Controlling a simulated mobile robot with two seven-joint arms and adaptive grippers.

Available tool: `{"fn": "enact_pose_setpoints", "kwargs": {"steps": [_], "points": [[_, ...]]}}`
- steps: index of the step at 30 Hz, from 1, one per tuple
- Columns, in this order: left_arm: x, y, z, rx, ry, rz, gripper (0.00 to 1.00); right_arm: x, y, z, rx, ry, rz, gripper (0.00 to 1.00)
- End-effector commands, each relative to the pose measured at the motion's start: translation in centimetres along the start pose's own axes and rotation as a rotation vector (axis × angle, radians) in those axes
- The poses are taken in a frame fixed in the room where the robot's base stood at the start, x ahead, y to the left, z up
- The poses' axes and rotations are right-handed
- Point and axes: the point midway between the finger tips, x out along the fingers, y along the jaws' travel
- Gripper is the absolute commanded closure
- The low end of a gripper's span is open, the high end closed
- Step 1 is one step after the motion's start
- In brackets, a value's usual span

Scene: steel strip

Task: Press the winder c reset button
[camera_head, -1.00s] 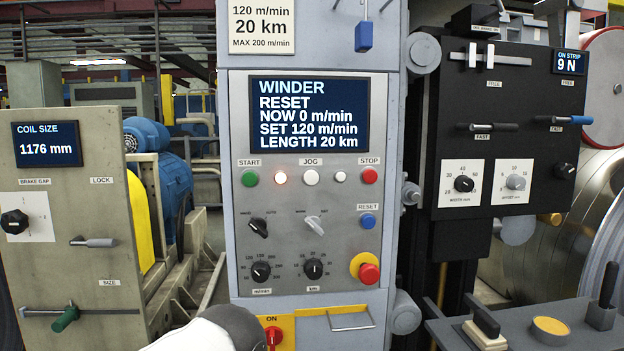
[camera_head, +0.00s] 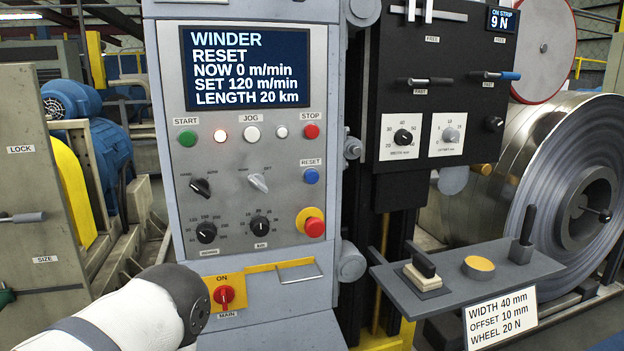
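The winder panel (camera_head: 232,265) stands in the middle of the head view. Its screen (camera_head: 247,68) reads WINDER, RESET, NOW 0 m/min, SET 120 m/min, LENGTH 20 km. The blue reset button (camera_head: 311,176) sits under a RESET label on the right side of the panel, below the red STOP button (camera_head: 312,131) and above the red emergency knob on yellow (camera_head: 315,227). A lamp (camera_head: 220,136) beside the green START button (camera_head: 187,139) glows. A white and dark grey link of my arm shows at the lower left, in front of the panel's lower edge. Neither gripper shows.
A red main switch (camera_head: 224,295) on a yellow plate is close to my arm link. A black panel (camera_head: 437,95) with levers and dials stands to the right. A grey shelf (camera_head: 465,278) juts out at the lower right, before a steel coil (camera_head: 575,200).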

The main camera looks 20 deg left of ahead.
Motion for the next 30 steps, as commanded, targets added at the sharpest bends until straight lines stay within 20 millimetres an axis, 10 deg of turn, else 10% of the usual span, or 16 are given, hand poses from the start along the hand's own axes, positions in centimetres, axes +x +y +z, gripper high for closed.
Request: {"fn": "enact_pose_setpoints", "kwargs": {"steps": [30], "points": [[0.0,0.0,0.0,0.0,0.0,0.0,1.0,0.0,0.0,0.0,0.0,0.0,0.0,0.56]]}}
